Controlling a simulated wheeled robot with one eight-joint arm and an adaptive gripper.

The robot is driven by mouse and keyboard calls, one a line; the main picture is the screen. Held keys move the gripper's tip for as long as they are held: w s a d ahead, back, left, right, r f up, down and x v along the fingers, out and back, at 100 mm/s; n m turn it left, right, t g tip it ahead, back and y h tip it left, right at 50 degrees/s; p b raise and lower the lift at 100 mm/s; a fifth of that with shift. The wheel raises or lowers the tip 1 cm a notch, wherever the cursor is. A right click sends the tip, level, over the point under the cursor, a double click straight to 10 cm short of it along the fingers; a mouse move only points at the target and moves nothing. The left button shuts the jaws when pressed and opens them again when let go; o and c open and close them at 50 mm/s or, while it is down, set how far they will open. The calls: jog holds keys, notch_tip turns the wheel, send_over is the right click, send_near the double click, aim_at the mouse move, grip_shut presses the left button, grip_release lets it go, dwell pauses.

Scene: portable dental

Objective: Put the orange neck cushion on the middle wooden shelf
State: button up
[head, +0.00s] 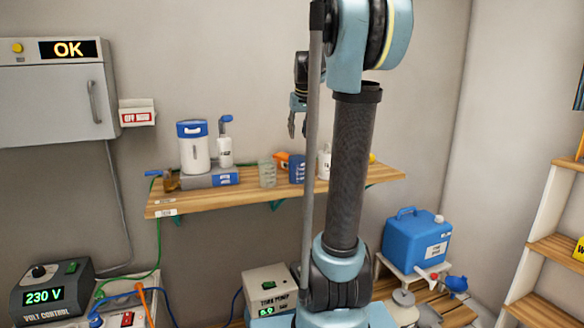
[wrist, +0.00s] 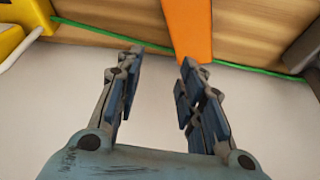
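An orange item (head: 283,158), which may be the neck cushion, shows in small part on the wooden wall shelf (head: 240,194) in the head view, beside a blue item. Its full shape is hidden. In the wrist view an orange piece (wrist: 188,28) lies over wood at the top, just beyond my fingertips and cut off by the frame. My gripper (head: 298,122) points down above the wall shelf; in the wrist view its fingers (wrist: 160,68) are apart with nothing between them. A rack with several wooden shelves (head: 553,250) stands at the right edge; which is the middle one is unclear.
The wall shelf also holds a white-and-blue canister (head: 194,148), a pump bottle (head: 224,146) and a clear beaker (head: 267,173). A blue water container (head: 415,238) stands at lower right. A green cable (wrist: 128,37) runs along the wood.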

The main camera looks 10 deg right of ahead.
aim_at(282, 158)
jog(key=o, duration=0.4)
jog(key=shift+f, duration=0.1)
jog(key=o, duration=0.4)
jog(key=shift+f+g, duration=0.25)
jog(key=shift+g, duration=0.05)
jog(key=f+n+g, duration=0.1)
jog(key=a+f+n+g+h, duration=0.1)
jog(key=g, duration=0.1)
jog(key=f+n+g, duration=0.1)
jog(key=f, duration=0.1)
jog(key=shift+s+a+f+n, duration=0.1)
jog(key=shift+s+a+n, duration=0.1)
jog(key=shift+s+n, duration=0.2)
jog(key=n+g+h, duration=0.1)
jog(key=s+f+n+g, duration=0.1)
jog(key=g, duration=0.1)
jog(key=shift+a+f+h, duration=0.2)
jog(key=shift+a+h, duration=0.2)
jog(key=shift+g, duration=0.3)
jog(key=shift+x, duration=3.65)
